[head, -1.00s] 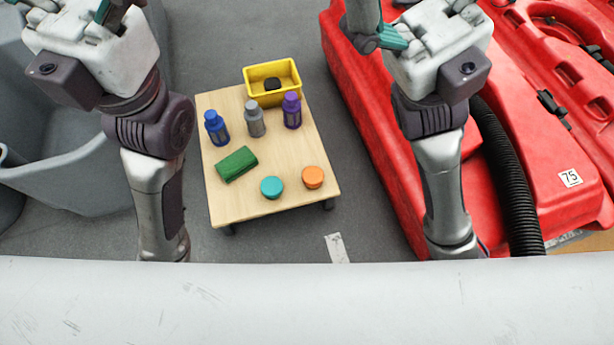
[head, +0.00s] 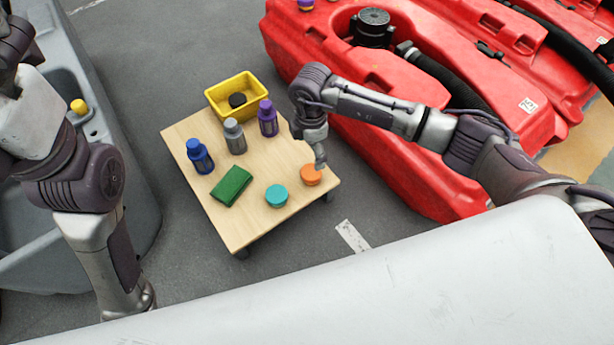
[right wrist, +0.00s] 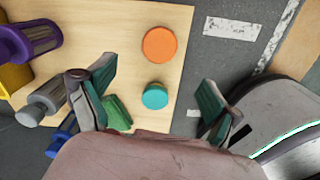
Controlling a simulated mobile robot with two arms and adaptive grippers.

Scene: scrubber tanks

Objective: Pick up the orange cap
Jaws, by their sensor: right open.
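The orange cap (head: 311,175) lies near the right corner of the low wooden table (head: 245,226). In the right wrist view the orange cap (right wrist: 160,45) shows whole, beyond the fingertips. My right gripper (head: 319,160) is just above and beside the cap in the head view, pointing down. In the right wrist view my right gripper (right wrist: 155,95) is open, its two green-padded fingers wide apart and nothing held. A teal cap (right wrist: 155,96) appears between the fingers there, lower than the orange one. My left arm is at the left edge of the head view; its gripper is not clearly visible.
The teal cap (head: 276,196) is close to the orange one. A green sponge-like block (head: 231,186), blue bottle (head: 199,156), grey bottle (head: 235,136), purple bottle (head: 268,118) and yellow bin (head: 222,104) share the table. A red machine (head: 400,165) stands right, a grey tank (head: 135,225) left.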

